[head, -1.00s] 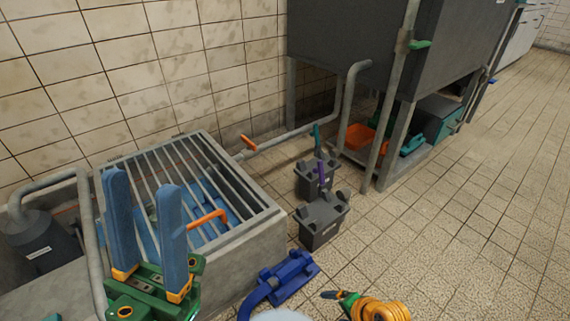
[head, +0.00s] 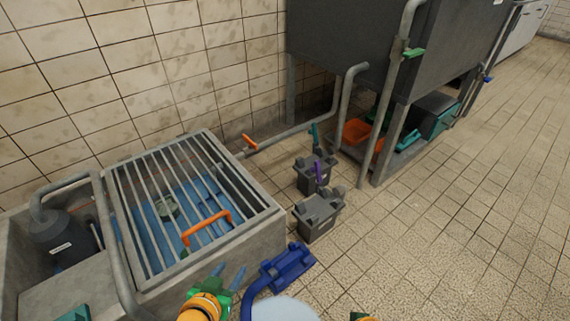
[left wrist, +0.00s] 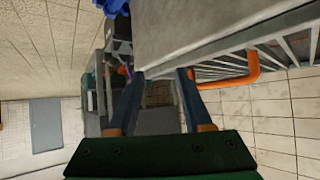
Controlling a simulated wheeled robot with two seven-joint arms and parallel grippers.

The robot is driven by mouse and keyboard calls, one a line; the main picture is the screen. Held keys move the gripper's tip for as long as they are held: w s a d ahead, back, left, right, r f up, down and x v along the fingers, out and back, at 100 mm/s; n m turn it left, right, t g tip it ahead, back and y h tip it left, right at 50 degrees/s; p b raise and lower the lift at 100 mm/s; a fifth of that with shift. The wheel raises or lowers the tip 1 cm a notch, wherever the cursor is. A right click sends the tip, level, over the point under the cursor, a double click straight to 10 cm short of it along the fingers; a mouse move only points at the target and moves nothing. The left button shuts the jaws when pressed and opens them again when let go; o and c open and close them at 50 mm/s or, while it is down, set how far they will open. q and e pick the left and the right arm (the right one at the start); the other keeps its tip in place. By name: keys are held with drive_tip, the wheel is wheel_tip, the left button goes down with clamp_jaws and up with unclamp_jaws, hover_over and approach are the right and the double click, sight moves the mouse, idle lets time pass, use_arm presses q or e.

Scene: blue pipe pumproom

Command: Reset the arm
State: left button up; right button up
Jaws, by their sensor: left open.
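My left gripper (head: 229,273) is low at the bottom of the head view, just in front of the concrete basin's front right side. Its two blue fingers stand apart with nothing between them. Only a small bit of green and orange, perhaps my right arm, shows at the bottom edge of the head view. My right gripper's fingers are not visible.
A concrete basin (head: 262,236) with a barred grate and an orange handle (head: 206,226) is at left. A blue object (head: 286,267) with a curved tube lies beside it. Two grey boxes (head: 318,217) stand behind. A dark tank (head: 345,40) is further back. Floor at right is clear.

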use_arm(q)
drive_tip(key=s+a+f+g+y+p, duration=0.1)
drive_tip(key=s+a+f+g+p, duration=0.2)
drive_tip(key=s, duration=0.4)
drive_tip(key=s+a+f+g+y+p, duration=0.1)
drive_tip(key=s+f+g+p, duration=0.15)
drive_tip(key=s+g, duration=0.35)
drive_tip(key=s+a+r+p, duration=0.2)
drive_tip(key=s+r+p, duration=1.2)
drive_tip(key=p, duration=2)
wheel_tip(320, 180, up, 4)
drive_tip(key=shift+s+r+g, duration=0.1)
drive_tip(key=shift+s+g, duration=0.1)
drive_tip(key=shift+g, duration=0.1)
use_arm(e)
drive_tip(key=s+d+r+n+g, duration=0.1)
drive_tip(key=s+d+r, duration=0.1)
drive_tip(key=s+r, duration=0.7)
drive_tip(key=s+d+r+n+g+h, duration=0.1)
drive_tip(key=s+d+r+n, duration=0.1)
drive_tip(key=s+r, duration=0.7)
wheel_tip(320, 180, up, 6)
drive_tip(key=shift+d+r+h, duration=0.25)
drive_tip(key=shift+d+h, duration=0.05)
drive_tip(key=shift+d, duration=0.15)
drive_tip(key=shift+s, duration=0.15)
